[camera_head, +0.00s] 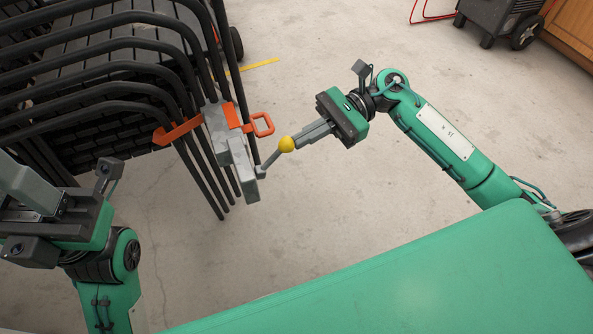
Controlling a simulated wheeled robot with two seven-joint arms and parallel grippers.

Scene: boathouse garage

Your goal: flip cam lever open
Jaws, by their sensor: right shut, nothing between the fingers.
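The cam lever is a short grey rod with a yellow ball knob (286,144) at its end. It rises to the right from a grey clamp body (232,152) fixed on the black tube frames. My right gripper (304,139) is shut, with its fingertips at the right side of the knob; I cannot tell if they touch it. Nothing is between its fingers. My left gripper (28,215) is at the left edge, away from the lever, and its fingertips are not clearly visible.
Several stacked black tube frames (110,75) with slats fill the upper left. An orange strap (178,131) and an orange handle (262,125) sit by the clamp. A dark wheeled machine (497,15) stands at the upper right. The concrete floor on the right is mostly clear.

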